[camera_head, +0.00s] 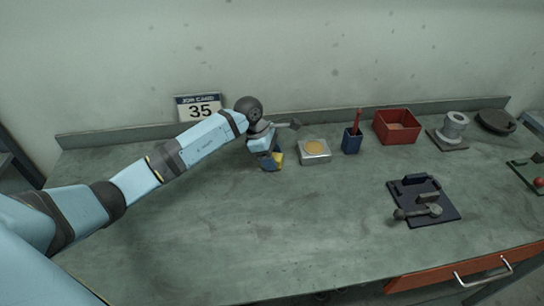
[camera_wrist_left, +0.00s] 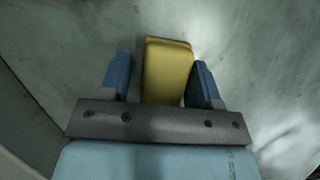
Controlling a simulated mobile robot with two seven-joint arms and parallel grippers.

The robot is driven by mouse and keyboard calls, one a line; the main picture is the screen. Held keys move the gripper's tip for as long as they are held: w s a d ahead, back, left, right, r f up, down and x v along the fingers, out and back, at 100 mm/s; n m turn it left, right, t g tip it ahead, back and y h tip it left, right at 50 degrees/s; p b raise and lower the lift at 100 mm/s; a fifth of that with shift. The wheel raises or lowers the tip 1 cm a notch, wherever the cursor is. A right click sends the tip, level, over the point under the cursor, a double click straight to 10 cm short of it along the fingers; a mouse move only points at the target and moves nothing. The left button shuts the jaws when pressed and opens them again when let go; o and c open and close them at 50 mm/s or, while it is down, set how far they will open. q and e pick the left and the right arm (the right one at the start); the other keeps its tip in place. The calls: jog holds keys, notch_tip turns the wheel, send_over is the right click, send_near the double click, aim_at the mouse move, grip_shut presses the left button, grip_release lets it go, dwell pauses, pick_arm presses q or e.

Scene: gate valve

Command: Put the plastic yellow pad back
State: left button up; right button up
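A yellow block-like pad (camera_head: 277,159) is on the bench at the back, left of the middle, partly hidden by my left gripper (camera_head: 268,160). In the left wrist view the yellow pad (camera_wrist_left: 167,72) lies between the two blue fingers of my left gripper (camera_wrist_left: 161,78). A gap shows between the pad and the left finger; the right finger is close beside it, and I cannot tell whether they touch. The fingers look open around the pad. My right gripper is not in view.
A dark plate with parts (camera_head: 424,200) lies at right. The front-middle bench is clear.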

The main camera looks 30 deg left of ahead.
pick_arm(q)
jog(key=shift+s+d+f, duration=0.2)
jog(key=shift+s+f, duration=0.3)
jog(key=shift+f, duration=0.3)
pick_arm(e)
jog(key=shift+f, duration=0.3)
pick_arm(q)
jog(key=shift+r, duration=0.1)
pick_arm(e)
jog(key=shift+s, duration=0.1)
pick_arm(q)
jog(key=shift+r+p, duration=0.25)
jog(key=shift+p, duration=0.1)
jog(key=shift+r+p, duration=0.45)
jog(key=shift+p, duration=0.15)
jog(key=w+b+v, duration=0.1)
jog(key=v, duration=1.1)
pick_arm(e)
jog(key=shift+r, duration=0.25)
pick_arm(q)
jog(key=shift+s+a+r, duration=0.1)
jog(key=shift+r, duration=0.1)
